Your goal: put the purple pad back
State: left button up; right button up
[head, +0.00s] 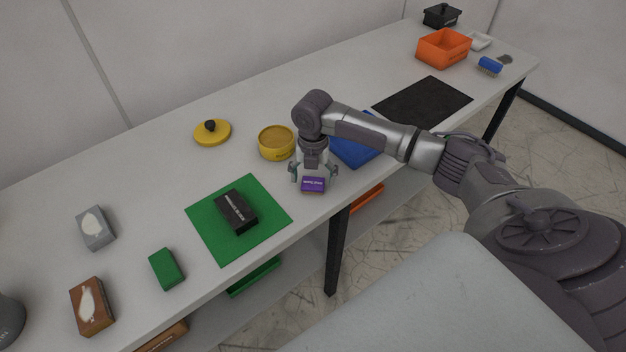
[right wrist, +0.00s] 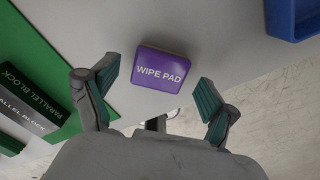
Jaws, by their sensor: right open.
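The purple pad (head: 313,184), lettered "WIPE PAD", lies on the pale bench close to its front edge. In the right wrist view the pad (right wrist: 160,70) shows in full, slightly tilted in the picture. My right gripper (head: 313,174) is over the pad, pointing down, with its fingers spread to either side. In the right wrist view the open fingers (right wrist: 157,86) flank the pad's near side with gaps; they hold nothing. My left gripper is out of view.
Left of the pad, a black parallel block (head: 236,211) lies on a green mat (head: 265,222). A yellow round container (head: 276,143) stands behind the gripper. A blue tray (head: 352,151), partly hidden by my arm, is on the right. A black mat (head: 424,103) lies farther right.

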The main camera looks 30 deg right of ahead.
aim_at(313, 182)
notch_tip(313, 182, up, 11)
jog(key=b, duration=0.1)
jog(key=shift+f, duration=0.15)
dwell(0.7)
